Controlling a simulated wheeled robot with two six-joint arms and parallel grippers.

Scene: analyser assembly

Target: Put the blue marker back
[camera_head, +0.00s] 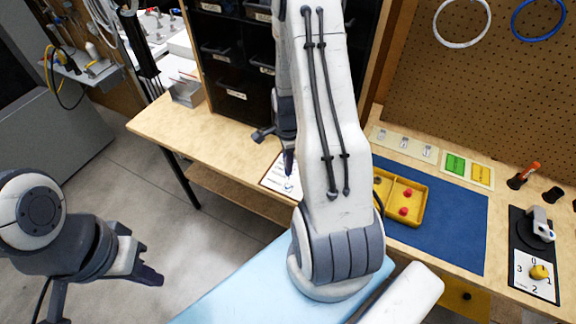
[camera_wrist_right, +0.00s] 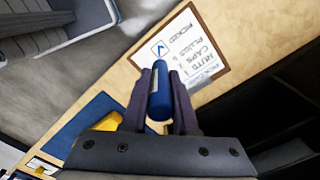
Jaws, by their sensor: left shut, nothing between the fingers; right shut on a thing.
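The blue marker (camera_wrist_right: 160,92) is held between the two dark fingers of my right gripper (camera_wrist_right: 162,95) in the right wrist view. Its rounded end points away from the wrist, over the white checklist card (camera_wrist_right: 181,46) on the bench. In the head view my right gripper (camera_head: 287,158) hangs over the bench beside the card (camera_head: 283,178), partly hidden behind my own arm. I cannot make out the marker clearly there. My left gripper (camera_head: 149,273) is shut and empty, over the floor at the lower left.
A yellow divided tray (camera_head: 413,191) with red parts sits on a blue mat (camera_head: 455,217). Black bins (camera_head: 235,60) stand at the back. Green parts (camera_head: 455,164), a screwdriver (camera_head: 524,173) and a numbered dial card (camera_head: 535,277) are on the right. The bench left of the card is clear.

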